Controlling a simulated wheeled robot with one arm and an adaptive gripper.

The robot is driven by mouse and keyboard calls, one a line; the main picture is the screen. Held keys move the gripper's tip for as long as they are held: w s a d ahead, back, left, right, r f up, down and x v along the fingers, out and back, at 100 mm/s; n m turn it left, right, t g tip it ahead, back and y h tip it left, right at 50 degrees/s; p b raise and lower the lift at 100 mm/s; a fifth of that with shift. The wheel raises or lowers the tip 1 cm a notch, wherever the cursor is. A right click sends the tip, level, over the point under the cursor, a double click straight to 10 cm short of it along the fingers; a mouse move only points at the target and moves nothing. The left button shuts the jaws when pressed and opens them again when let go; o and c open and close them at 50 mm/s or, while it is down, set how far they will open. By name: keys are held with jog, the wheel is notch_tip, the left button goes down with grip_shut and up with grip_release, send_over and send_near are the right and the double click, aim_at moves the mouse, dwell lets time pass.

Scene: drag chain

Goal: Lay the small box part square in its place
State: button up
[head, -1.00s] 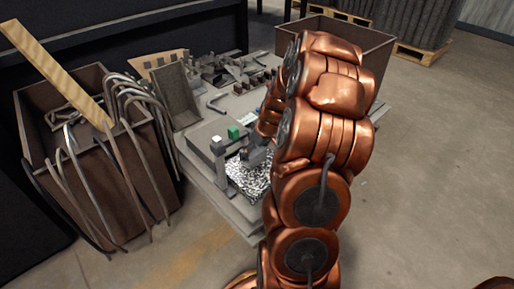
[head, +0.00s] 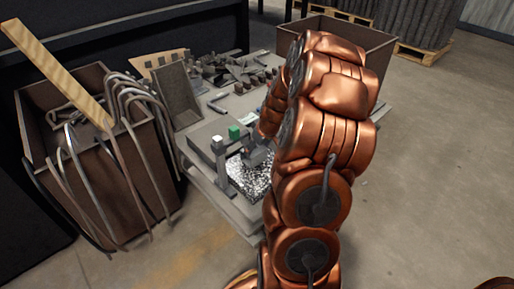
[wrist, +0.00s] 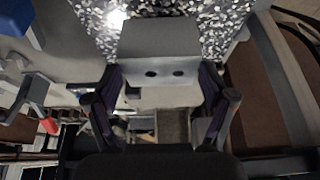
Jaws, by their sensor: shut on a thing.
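The small box part (wrist: 160,52) is a plain grey block with two dark round holes in its near face. In the wrist view my gripper (wrist: 162,82) is shut on it, one finger at each side. Beyond the part lies a black-and-white speckled surface (wrist: 222,22); I cannot tell whether the part touches it. In the head view the speckled surface (head: 246,180) is at the table's near edge, with my gripper (head: 258,154) over its back part. My arm hides its right side. The part's exact place is not clear in either view.
A grey stand with a white-topped post (head: 217,146) and a green block (head: 234,132) are close on the left of my gripper. Metal pieces (head: 225,70) and an upright angle plate (head: 178,95) occupy the table's back. A bin with bent rods (head: 150,185) stands left.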

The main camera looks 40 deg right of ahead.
jog(key=shift+f, duration=0.7)
dwell(0.5)
dwell(0.5)
jog(key=o, duration=1.2)
jog(key=shift+c, duration=0.2)
jog(key=v, duration=1.2)
